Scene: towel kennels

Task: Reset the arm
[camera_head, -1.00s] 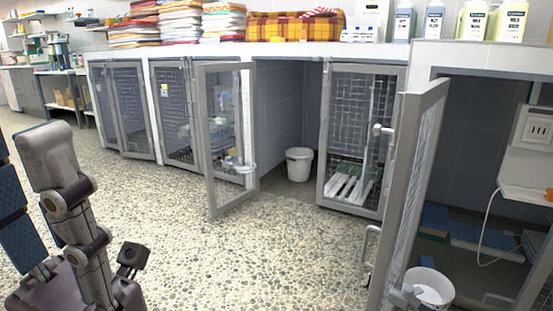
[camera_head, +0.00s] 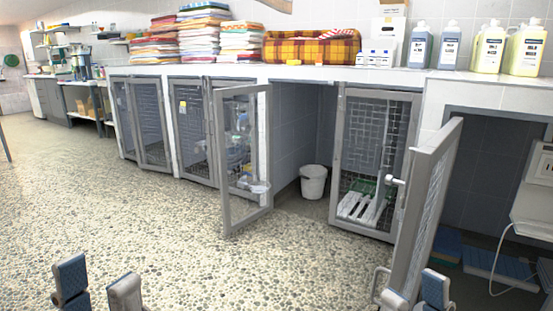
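My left gripper (camera_head: 98,287) is at the bottom left of the head view. Its two fingertips stand apart with bare floor between them, so it is open and empty. My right gripper (camera_head: 413,296) is at the bottom right, in front of the open door of the right kennel. Its two fingertips are also apart with nothing seen between them. The left fingertip of that gripper overlaps the door's lower handle in the picture; I cannot tell whether they touch. Both arms are otherwise below the picture's edge.
The right kennel door (camera_head: 428,215) swings out close to my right gripper. Another open door (camera_head: 243,160) stands further left. A white bucket (camera_head: 313,181) is in the middle kennel. Folded towels (camera_head: 203,35) and bottles (camera_head: 488,47) stand on the counter. The pebbled floor (camera_head: 120,220) is clear.

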